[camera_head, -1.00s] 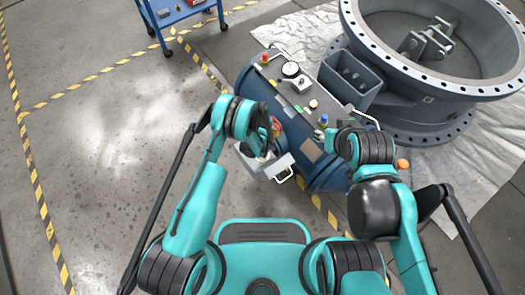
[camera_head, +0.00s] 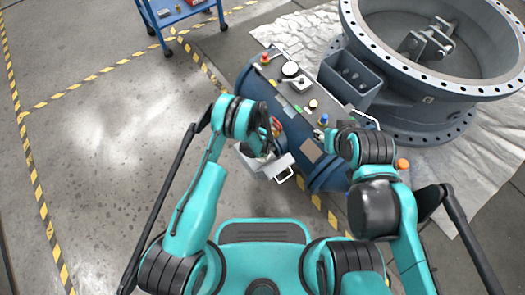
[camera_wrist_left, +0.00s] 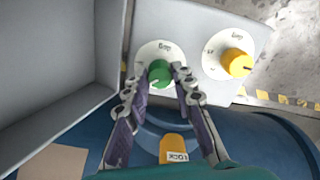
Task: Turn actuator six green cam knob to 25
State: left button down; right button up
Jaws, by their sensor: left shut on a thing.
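The green cam knob (camera_wrist_left: 160,73) sits on a round white dial plate in the left wrist view, at the top centre. My left gripper (camera_wrist_left: 160,84) is shut on the green knob, with one finger at each side of it. The dial markings are too small to read. In the head view my left gripper is mostly hidden behind its own arm, near the pale box (camera_head: 265,162) on the blue actuator body (camera_head: 325,172). My right arm is bent over the lower right end of the blue body, and its gripper is hidden.
A yellow knob (camera_wrist_left: 236,63) on its own white dial is close to the right of the green one. A yellow lock piece (camera_wrist_left: 174,148) lies below, between my fingers. A grey box wall (camera_wrist_left: 60,70) stands at left. A large flanged valve (camera_head: 435,50) is at upper right.

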pick_arm(q)
jog(key=shift+n, duration=1.9)
jog(key=c, duration=1.3)
grip_release()
jog(key=shift+o, duration=0.2)
notch_tip(320, 180, up, 12)
